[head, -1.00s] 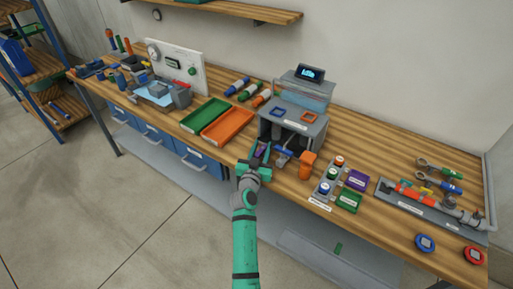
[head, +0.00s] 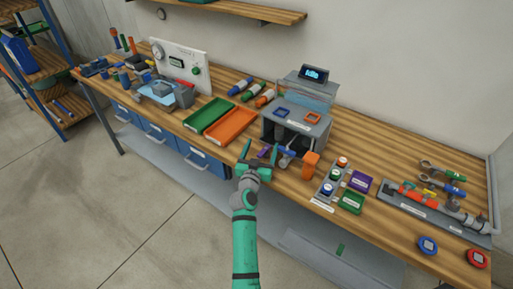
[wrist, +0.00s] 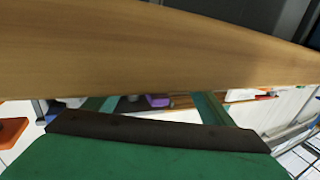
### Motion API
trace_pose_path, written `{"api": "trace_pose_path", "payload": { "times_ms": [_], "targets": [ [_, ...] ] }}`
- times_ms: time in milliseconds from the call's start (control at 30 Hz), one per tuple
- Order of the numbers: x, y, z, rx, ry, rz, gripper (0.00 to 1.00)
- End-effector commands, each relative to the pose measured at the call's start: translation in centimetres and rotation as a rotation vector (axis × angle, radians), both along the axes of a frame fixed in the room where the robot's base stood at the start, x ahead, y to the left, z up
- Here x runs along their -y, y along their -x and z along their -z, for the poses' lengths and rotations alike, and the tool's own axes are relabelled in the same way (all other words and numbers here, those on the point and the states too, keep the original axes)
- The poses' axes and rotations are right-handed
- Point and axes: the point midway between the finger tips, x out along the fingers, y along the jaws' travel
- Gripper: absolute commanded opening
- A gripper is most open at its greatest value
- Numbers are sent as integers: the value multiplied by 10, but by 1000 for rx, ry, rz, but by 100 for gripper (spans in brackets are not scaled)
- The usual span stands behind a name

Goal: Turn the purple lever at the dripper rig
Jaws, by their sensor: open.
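The dripper rig is the grey box-shaped station (head: 312,128) with an open front on the workbench. A small purple lever (head: 264,152) shows low at its front left, beside a blue part (head: 285,151). My gripper (head: 260,154) is open at the bench's front edge, its two teal fingers on either side of the purple lever in the picture. In the wrist view a purple piece (wrist: 158,100) shows between the spread fingers, partly hidden by the gripper's dark edge. I cannot tell whether the fingers touch it. The lever's mount is hidden.
Green (head: 208,114) and orange (head: 231,126) trays lie left of the rig. An orange upright part (head: 310,165) and a button panel (head: 331,182) stand to the right. A wooden band (wrist: 150,50) crosses the wrist view. Open floor lies in front of the bench.

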Motion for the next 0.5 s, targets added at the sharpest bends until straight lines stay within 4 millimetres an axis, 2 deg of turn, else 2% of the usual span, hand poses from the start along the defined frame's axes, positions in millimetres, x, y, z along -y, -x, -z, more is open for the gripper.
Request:
{"api": "trace_pose_path", "payload": {
  "times_ms": [133, 267, 500],
  "targets": [
    [1, 3, 0, 0, 0, 3, 77],
    [-3, 15, 1, 0, 1, 2, 77],
    [-18, 57, 1, -1, 1, -3, 77]
  ]
}}
